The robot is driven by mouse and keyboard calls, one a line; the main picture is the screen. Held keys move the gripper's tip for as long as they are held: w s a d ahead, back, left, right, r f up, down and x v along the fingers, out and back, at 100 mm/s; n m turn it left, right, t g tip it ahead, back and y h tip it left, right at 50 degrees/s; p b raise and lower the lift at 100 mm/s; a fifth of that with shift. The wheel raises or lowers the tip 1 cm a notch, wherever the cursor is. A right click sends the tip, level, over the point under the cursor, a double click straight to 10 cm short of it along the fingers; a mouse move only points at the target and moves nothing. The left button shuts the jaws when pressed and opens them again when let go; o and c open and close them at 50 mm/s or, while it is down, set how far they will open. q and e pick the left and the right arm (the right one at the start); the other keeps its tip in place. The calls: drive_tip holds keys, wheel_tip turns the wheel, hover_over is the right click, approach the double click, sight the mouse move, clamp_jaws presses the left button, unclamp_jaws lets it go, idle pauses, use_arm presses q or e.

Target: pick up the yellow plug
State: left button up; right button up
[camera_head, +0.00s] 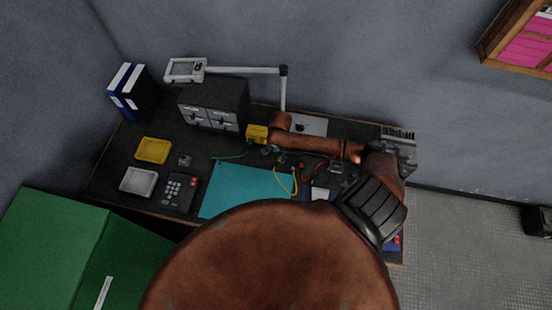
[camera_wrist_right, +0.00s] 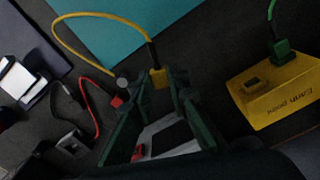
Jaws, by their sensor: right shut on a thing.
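The yellow plug (camera_wrist_right: 158,78) is a small yellow block on the end of a yellow cable. In the right wrist view it sits between the fingertips of my right gripper (camera_wrist_right: 150,80), close against the right-hand finger. My right gripper is shut on it, though the contact on the left-hand side is not clear. In the head view my right gripper (camera_head: 271,150) is small and dark, just above the teal mat, and the plug cannot be made out there. The yellow cable (camera_head: 295,182) loops over the mat's right edge. My left gripper is not in view.
A yellow earth-point box (camera_wrist_right: 280,90) with a green plug (camera_wrist_right: 282,50) is beside the gripper. A red plug (camera_wrist_right: 117,101) and its cable are on the other side. The teal mat (camera_head: 240,188) is mostly clear. A drawer unit (camera_head: 215,103) stands behind.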

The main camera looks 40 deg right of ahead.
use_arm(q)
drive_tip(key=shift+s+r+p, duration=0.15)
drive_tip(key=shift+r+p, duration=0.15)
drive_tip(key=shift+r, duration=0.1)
use_arm(e)
drive_tip(key=s+d+r, duration=0.4)
drive_tip(key=s+r, duration=0.3)
drive_tip(key=s, duration=0.4)
drive_tip(key=shift+d+r, duration=0.25)
drive_tip(key=shift+r, duration=0.05)
